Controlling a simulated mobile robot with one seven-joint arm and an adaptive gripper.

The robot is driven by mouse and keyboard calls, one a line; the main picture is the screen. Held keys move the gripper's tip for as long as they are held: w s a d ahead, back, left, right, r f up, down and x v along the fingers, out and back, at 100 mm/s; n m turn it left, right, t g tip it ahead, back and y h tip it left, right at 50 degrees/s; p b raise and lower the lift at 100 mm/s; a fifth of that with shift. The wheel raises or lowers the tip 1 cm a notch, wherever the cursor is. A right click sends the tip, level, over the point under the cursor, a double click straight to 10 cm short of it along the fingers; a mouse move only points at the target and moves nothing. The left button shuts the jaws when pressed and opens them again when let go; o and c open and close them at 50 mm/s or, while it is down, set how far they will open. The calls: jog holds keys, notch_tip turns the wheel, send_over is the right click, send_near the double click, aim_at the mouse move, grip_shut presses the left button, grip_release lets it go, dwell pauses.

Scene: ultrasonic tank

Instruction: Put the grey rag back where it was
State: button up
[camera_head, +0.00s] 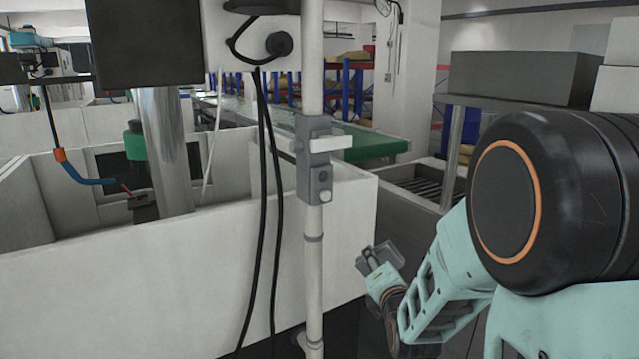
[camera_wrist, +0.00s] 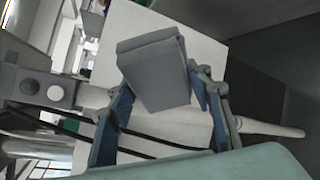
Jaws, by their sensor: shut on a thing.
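The grey rag (camera_wrist: 155,72) looks like a folded grey block in the wrist view. My gripper (camera_wrist: 160,88) is shut on it, with blue finger pads on either side. In the head view my gripper (camera_head: 378,262) is at the lower right of centre, holding the rag (camera_head: 385,251) up beside the white tank wall. The rag is small there and partly covered by the fingers. It is held in the air, apart from any surface that I can make out.
A white pole (camera_head: 313,240) with a grey clamp (camera_head: 318,165) and hanging black cables (camera_head: 265,200) stands left of my gripper. The white-walled tank (camera_head: 180,285) fills the left. Behind my arm is a shelf with a grey box (camera_head: 520,76).

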notch_tip(320, 180, up, 12)
jog(key=p, duration=1.1)
jog(key=shift+r, duration=0.25)
